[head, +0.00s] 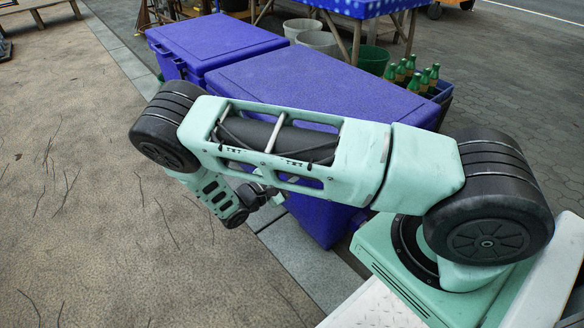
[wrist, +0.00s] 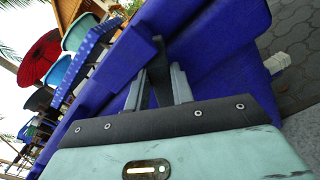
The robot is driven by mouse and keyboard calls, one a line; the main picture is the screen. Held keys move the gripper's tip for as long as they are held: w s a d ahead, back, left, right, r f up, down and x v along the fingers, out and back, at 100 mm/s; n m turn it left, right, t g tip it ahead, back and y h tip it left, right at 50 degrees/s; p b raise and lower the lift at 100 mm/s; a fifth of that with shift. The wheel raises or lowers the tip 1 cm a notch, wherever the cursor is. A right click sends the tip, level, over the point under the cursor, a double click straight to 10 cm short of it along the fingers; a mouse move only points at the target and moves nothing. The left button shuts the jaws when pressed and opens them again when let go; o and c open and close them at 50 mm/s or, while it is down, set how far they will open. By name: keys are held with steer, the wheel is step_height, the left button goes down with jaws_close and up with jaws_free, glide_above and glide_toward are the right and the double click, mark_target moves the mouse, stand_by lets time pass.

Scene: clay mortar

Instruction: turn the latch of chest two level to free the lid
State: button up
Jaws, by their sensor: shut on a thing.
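The nearer blue chest (head: 320,78) stands behind my arm in the head view, its lid down. It fills much of the wrist view as a blue wall (wrist: 215,50). A dark, narrow latch (wrist: 158,62) shows against it there. My gripper (wrist: 164,84) is shut on the latch, a finger on either side. In the head view my gripper (head: 272,196) is at the chest's near left side, partly hidden by my forearm, and the latch cannot be made out. The latch's angle to level cannot be told from the rolled wrist view.
A second blue chest (head: 215,42) stands just beyond, its lid down. Green bottles (head: 414,76) in a crate, a green tub (head: 372,60) and grey buckets (head: 317,42) stand behind. The brown ground (head: 75,190) at left is mostly clear.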

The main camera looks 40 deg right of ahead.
steer(key=m, duration=0.3)
steer(key=f+m+p, duration=0.1)
steer(key=m, duration=0.7)
steer(key=shift+s+f, duration=0.3)
steer(key=shift+s, duration=0.1)
steer(key=shift+m, duration=0.4)
steer(key=o, duration=1)
steer(key=a, duration=0.5)
steer(key=a+p, duration=0.1)
steer(key=a, duration=1.1)
steer(key=shift+s+a+p, duration=0.25)
steer(key=shift+s+p, duration=0.1)
